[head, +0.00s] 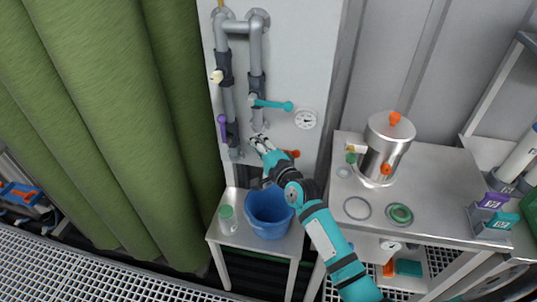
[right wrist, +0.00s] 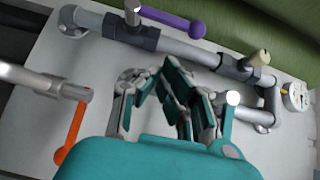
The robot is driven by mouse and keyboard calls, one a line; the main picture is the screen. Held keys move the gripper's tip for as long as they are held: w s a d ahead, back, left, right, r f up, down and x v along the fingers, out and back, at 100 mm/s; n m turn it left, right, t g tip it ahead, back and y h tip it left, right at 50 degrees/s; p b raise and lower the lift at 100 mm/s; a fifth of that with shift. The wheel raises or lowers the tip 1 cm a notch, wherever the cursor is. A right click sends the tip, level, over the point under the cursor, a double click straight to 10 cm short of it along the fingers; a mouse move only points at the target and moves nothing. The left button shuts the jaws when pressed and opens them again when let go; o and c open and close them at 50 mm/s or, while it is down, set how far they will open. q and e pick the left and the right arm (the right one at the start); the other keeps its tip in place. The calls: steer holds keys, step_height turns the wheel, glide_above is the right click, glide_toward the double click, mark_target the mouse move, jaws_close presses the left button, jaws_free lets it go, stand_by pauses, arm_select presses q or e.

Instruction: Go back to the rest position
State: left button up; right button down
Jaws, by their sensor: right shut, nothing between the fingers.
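My right gripper (head: 262,146) is in front of the wall panel, close to the lower ends of the grey pipes and above the blue bucket. In the right wrist view its fingers (right wrist: 172,85) are closed together with nothing between them. My right arm reaches up to it from the lower right. An orange-handled valve (head: 291,154) is just right of the gripper; its orange lever (right wrist: 70,135) also shows in the right wrist view. A purple lever (head: 222,127) is to the left, and a teal lever (head: 273,105) is above. My left gripper is not in view.
A blue bucket (head: 268,213) and a green-lidded jar (head: 228,219) stand on a small table. On the right bench (head: 430,180) are a steel vessel (head: 385,148), a grey ring (head: 357,208) and a green ring (head: 399,213). A gauge (head: 305,120) sits on the panel. A green curtain (head: 100,110) hangs left.

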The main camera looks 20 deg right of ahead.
steer(key=s+a+f+n+g, duration=0.2)
steer(key=s+f+n+g, duration=0.25)
steer(key=s, duration=0.55)
steer(key=s+a+f+n+g, duration=0.1)
steer(key=s+f+n+g, duration=0.2)
steer(key=s+f+n, duration=0.5)
steer(key=s+d+f+n+g+h, duration=0.1)
steer(key=s+d+n+g+h, duration=0.15)
steer(key=s, duration=0.75)
steer(key=s+d+n+g+h, duration=0.15)
steer(key=s+g, duration=0.25)
steer(key=s, duration=0.7)
step_height(320, 180, down, 29)
steer(key=s+n+g, duration=0.1)
steer(key=s, duration=0.2)
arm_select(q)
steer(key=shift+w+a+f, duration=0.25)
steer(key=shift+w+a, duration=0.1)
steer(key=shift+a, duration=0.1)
arm_select(e)
steer(key=s+d+f+g, duration=0.1)
steer(key=s+d+f, duration=0.1)
steer(key=s+f, duration=1.1)
steer(key=shift+s+d+f+y, duration=0.2)
steer(key=shift+s+f+y, duration=0.15)
steer(key=shift+s, duration=0.8)
